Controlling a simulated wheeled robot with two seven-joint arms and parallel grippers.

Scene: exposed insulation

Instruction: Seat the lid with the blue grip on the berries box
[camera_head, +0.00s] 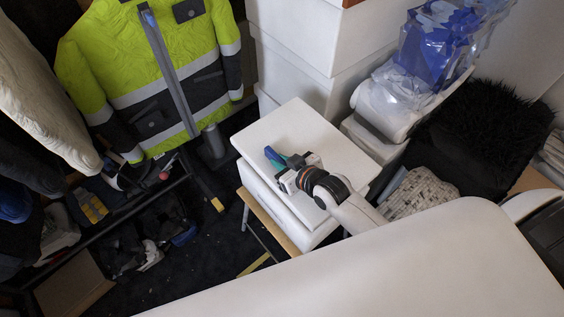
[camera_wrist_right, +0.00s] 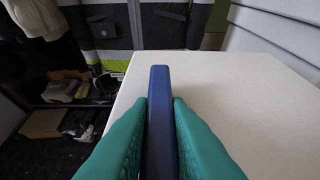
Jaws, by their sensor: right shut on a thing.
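The white lid (camera_head: 290,126) lies level over a white box (camera_head: 315,238) in the middle of the head view. I see no berries or label, so I cannot tell the contents. The lid's blue grip (camera_wrist_right: 162,110) stands upright between the teal fingers of my right gripper (camera_wrist_right: 160,125), which is shut on it. In the head view my right gripper (camera_head: 274,159) reaches over the lid from the right. The lid's front edges appear a little outside the box walls; whether it sits flush is unclear. My left gripper is out of view.
The box stands on a small wooden stand (camera_head: 268,222). Tall white boxes (camera_head: 310,60) rise behind it. A hi-vis jacket (camera_head: 150,75) hangs at the back left. Blue plastic bags (camera_head: 435,45) and a black fluffy item (camera_head: 480,135) are to the right. The dark floor is cluttered at left.

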